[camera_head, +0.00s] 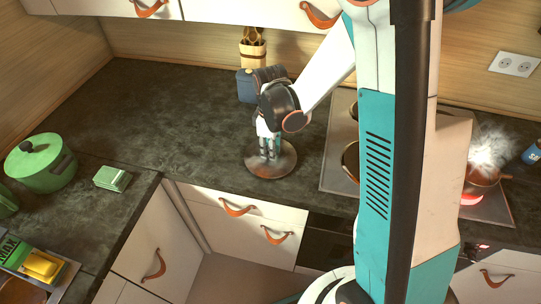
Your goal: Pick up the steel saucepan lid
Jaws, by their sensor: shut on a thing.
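The steel saucepan lid (284,166) is a round, brownish reflective disc at the middle of the dark countertop, left of the stove. My gripper (269,155) points down over the lid's centre. Its fingers are shut on the lid, at the middle where a knob would sit. The knob itself is hidden by the fingers. The lid looks flat and level; I cannot tell whether it touches the counter.
The stove (335,150) lies to the right, with a steaming pan (482,181). A green pot (40,163) and a green box (112,178) are at left. The counter between is clear.

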